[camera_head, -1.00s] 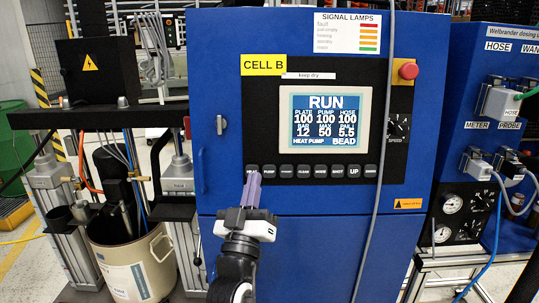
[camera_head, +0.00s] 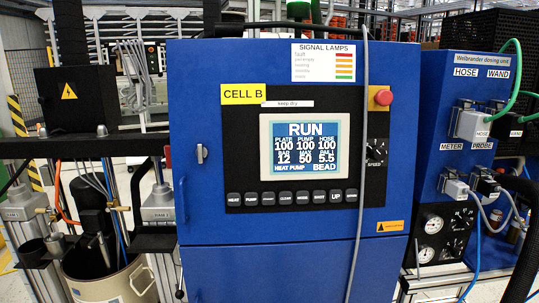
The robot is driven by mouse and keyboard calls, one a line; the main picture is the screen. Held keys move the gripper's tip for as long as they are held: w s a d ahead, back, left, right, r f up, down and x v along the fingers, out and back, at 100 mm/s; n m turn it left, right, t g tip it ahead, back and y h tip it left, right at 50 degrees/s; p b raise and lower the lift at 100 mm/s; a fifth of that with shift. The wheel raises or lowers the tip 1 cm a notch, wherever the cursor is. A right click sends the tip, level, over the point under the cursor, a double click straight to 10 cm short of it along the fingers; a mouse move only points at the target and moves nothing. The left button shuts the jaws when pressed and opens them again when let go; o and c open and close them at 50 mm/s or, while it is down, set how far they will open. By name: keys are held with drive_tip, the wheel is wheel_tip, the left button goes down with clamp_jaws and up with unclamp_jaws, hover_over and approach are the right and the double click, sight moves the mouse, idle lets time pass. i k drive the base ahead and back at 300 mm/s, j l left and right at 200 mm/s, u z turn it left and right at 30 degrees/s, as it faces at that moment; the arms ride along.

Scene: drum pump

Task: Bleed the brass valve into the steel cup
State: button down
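My gripper is not in view. The open pale drum (camera_head: 112,287) stands at the lower left, cut off by the bottom edge. A black pump body (camera_head: 93,205) rises from it, with hoses around it.
The blue CELL B cabinet (camera_head: 290,225) fills the middle; its screen (camera_head: 305,147) reads RUN. A red button (camera_head: 384,97) sits at its upper right. The blue dosing unit (camera_head: 478,75) with hoses and gauges (camera_head: 433,224) stands at right. A grey cable hangs before the cabinet.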

sight(53, 211)
drive_tip(key=i+j+u, duration=0.1)
drive_tip(key=j+u, duration=0.25)
drive_tip(key=i+j+u, duration=0.1)
drive_tip(key=u, duration=0.2)
drive_tip(key=i+j+u, duration=0.15)
drive_tip(key=u, duration=0.2)
drive_tip(key=i+l+u, duration=0.7)
drive_tip(key=i, duration=0.2)
drive_tip(key=j, duration=0.05)
